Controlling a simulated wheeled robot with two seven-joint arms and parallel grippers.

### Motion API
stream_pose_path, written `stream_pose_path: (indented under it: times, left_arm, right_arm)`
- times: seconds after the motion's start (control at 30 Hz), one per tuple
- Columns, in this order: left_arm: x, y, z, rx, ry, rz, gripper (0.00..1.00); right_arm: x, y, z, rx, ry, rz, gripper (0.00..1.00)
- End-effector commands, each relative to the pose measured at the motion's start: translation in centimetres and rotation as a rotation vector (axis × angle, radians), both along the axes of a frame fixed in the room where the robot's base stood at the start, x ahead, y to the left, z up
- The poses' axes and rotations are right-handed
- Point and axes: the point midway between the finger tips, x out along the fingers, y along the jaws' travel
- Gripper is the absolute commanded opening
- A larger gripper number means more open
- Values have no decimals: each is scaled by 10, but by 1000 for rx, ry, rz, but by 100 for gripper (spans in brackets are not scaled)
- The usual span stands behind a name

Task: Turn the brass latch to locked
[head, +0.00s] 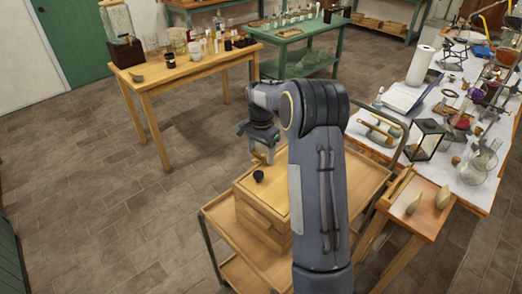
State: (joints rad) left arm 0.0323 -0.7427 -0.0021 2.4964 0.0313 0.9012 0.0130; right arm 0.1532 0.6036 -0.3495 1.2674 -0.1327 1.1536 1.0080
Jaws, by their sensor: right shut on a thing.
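My right gripper (262,152) points down over the far left part of a wooden box (262,220). It is shut on a small brass-coloured piece, which looks like the brass latch (264,158). The fingertips and most of the latch are too small and covered to make out, so I cannot tell how far it is turned. A small black round knob (258,176) is on the box top, just in front of the gripper. My right arm hides the right part of the box. My left gripper is not in view.
The box stands on a wooden cart (217,212) with metal rails. A wooden table (190,70) with jars is behind on the left, and a green table (300,65) is further back. A white-topped bench (440,160) crowded with glassware and a lantern (426,138) stands right. The left floor is clear.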

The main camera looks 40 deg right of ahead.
Motion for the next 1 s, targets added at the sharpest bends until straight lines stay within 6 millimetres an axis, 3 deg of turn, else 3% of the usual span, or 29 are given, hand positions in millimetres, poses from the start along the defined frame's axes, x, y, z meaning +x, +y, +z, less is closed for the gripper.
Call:
stream_pose_path:
  times: [0.6,0.63,0.77,1.0]
  left_arm:
    - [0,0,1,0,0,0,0]
    - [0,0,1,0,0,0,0]
    - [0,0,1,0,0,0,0]
    - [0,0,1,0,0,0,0]
  right_arm:
    - [0,0,1,-1,-2,-43,41]
    - [0,0,1,-1,-2,-43,66]
    - [0,0,0,-1,-2,-42,83]
    - [0,0,0,0,0,-40,85]
